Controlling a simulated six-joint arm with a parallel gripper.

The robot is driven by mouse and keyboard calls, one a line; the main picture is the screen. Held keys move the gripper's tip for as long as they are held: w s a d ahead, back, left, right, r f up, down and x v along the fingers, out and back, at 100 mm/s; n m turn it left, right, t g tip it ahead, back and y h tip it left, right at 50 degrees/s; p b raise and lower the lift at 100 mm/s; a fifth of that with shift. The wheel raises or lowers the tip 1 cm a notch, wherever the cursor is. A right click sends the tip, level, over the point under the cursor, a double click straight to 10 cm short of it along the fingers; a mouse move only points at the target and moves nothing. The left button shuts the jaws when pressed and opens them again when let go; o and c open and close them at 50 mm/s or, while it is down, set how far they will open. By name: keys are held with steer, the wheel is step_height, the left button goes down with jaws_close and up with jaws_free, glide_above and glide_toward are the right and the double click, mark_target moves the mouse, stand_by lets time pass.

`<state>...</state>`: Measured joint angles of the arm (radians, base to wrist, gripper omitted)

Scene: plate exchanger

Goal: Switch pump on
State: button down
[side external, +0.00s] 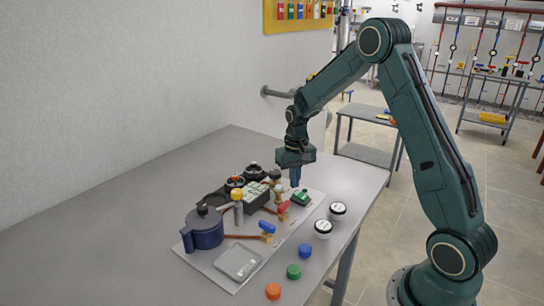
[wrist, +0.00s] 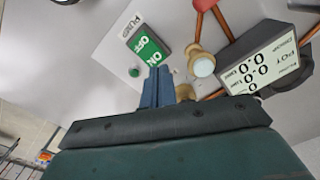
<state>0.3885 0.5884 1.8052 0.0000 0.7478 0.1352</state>
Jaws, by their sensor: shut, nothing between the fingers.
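The pump switch (side external: 301,197) is a small green block on the light board, at the right side of the apparatus. In the wrist view the switch (wrist: 148,48) carries the words OFF and ON in white, beside a white label (wrist: 131,27) reading PUMP. A small green knob or lamp (wrist: 134,73) sits on the board beside it. My gripper (side external: 295,183) points down just above and beside the switch, with its blue fingers shut and empty. In the wrist view my gripper's fingertips (wrist: 158,72) appear near the ON end; I cannot tell whether they touch.
A display box (wrist: 265,58), brass fittings and copper pipes stand close to my gripper. A navy pot (side external: 204,231), red valve handle (side external: 284,207) and blue valve handle (side external: 267,227) are on the board.

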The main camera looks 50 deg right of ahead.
steer(key=shift+f, duration=1)
stand_by(0.8)
steer(key=shift+r, duration=0.1)
step_height(320, 180, up, 7)
stand_by(1.2)
steer(key=s+a+r+n+t, duration=0.3)
steer(key=s+a+r, duration=0.75)
steer(key=r, duration=0.25)
steer(key=s+a+r+n+t, duration=0.1)
steer(key=s+a, duration=0.2)
steer(key=s, duration=0.4)
steer(key=s+a+r+n+t, duration=0.1)
steer(key=s+a+n, duration=0.1)
steer(key=s+a, duration=0.2)
steer(key=s, duration=0.3)
steer(key=shift+s+r+t, duration=0.15)
steer(key=shift+s+t, duration=0.1)
steer(key=shift+t, duration=0.05)
